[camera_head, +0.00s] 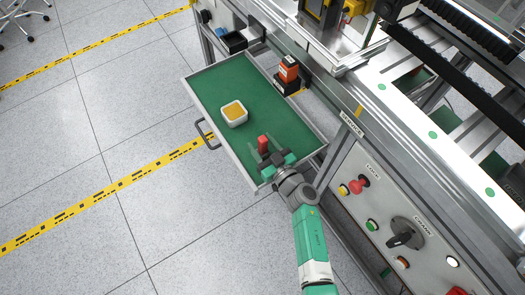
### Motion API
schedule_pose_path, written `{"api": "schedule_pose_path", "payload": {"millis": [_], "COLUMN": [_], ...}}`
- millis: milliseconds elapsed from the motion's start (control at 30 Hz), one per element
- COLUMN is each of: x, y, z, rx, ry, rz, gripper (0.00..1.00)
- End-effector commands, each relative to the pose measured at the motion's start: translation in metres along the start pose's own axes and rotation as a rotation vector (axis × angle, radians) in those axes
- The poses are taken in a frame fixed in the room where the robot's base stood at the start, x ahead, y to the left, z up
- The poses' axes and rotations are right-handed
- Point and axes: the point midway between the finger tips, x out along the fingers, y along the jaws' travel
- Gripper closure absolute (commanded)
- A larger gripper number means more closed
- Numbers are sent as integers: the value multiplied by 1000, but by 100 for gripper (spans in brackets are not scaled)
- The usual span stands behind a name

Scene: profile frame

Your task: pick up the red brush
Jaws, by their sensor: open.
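The red brush (263,144) shows as a small red upright shape in the near end of the green-lined open drawer (262,105). My gripper (268,157) is over that end of the drawer, with its open fingers close around or beside the red brush. I cannot tell whether the fingers touch it. The lower part of the brush is hidden by the gripper.
A white square tub (234,114) with yellow contents sits mid-drawer. An orange and black item (288,73) stands at the drawer's right edge. The drawer's grey handle (205,134) juts out left. A control panel (385,215) with knobs is right of my arm.

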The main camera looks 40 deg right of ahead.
Motion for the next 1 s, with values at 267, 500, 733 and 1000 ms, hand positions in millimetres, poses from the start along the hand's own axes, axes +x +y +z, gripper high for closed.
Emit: {"api": "schedule_pose_path", "payload": {"millis": [267, 500, 733, 1000], "x": [-1, -1, -1, -19], "y": [0, 0, 0, -4], "z": [-1, -1, -18, -42], "rx": [0, 0, -1, 1], "ry": [0, 1, 1, -2], "rz": [0, 0, 1, 2], "gripper": [92, 99, 99, 99]}}
